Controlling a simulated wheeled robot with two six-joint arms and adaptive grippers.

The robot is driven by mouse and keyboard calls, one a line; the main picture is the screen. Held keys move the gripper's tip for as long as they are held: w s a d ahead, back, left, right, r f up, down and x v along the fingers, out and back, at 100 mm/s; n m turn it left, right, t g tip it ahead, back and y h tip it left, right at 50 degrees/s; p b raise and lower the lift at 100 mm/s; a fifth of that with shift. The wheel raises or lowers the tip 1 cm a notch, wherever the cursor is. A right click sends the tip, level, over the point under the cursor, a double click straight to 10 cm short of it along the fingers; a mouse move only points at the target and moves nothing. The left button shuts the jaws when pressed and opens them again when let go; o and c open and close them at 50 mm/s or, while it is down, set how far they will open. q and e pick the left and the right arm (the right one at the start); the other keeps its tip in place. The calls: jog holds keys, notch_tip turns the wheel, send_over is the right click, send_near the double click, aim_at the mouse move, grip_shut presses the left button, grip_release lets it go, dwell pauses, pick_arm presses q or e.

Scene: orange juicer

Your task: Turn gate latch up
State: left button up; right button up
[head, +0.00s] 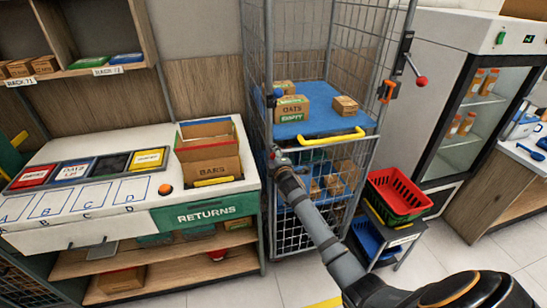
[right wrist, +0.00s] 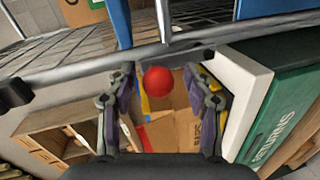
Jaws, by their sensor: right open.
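The wire roll cage (head: 319,125) stands in the middle of the head view. My right gripper (head: 276,158) reaches its left front post. In the right wrist view a red ball knob (right wrist: 158,80) sits between the open fingers of the right gripper (right wrist: 161,92), with a gap to the fingers. A dark bar (right wrist: 190,55) runs close above it along the cage frame; the join is hard to see. Another lever with a red knob (head: 421,81) sticks out from the cage's right post, beside an orange bracket (head: 386,91). My left gripper is not in view.
The returns counter (head: 207,215) with a box marked BARS (head: 209,170) stands close to the left of the cage. Cartons (head: 293,107) rest on the blue cage shelf (head: 323,123). Red and green baskets (head: 398,192) and a fridge (head: 460,110) stand to the right.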

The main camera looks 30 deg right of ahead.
jog(key=v, duration=1.2)
jog(key=shift+r, duration=0.1)
jog(key=s+f+m+g, duration=0.2)
jog(key=s+f, duration=0.2)
jog(key=f, duration=0.8)
jog(key=s+d+f+m+g+y, duration=0.1)
jog(key=s+f+m+g, duration=0.2)
jog(key=f, duration=0.8)
jog(key=s+f+m+g, duration=0.15)
jog(key=s+f, duration=0.35)
jog(key=f, duration=0.7)
jog(key=s+a+f+m+g, duration=0.1)
jog(key=s+f+m+g, duration=0.1)
jog(key=s+f, duration=0.5)
jog(key=s+a+f+m+g+y, duration=0.1)
jog(key=s+f, duration=0.6)
jog(key=s, duration=1)
jog(key=s+a+f+m+g+y, duration=0.1)
jog(key=s+a+f+m+g, duration=0.2)
jog(key=s+f, duration=0.4)
jog(key=s+g, duration=0.1)
jog(key=s, duration=0.4)
jog(key=shift+s+f+g, duration=0.15)
jog(key=shift+s+g, duration=0.2)
jog(key=shift+s, duration=0.05)
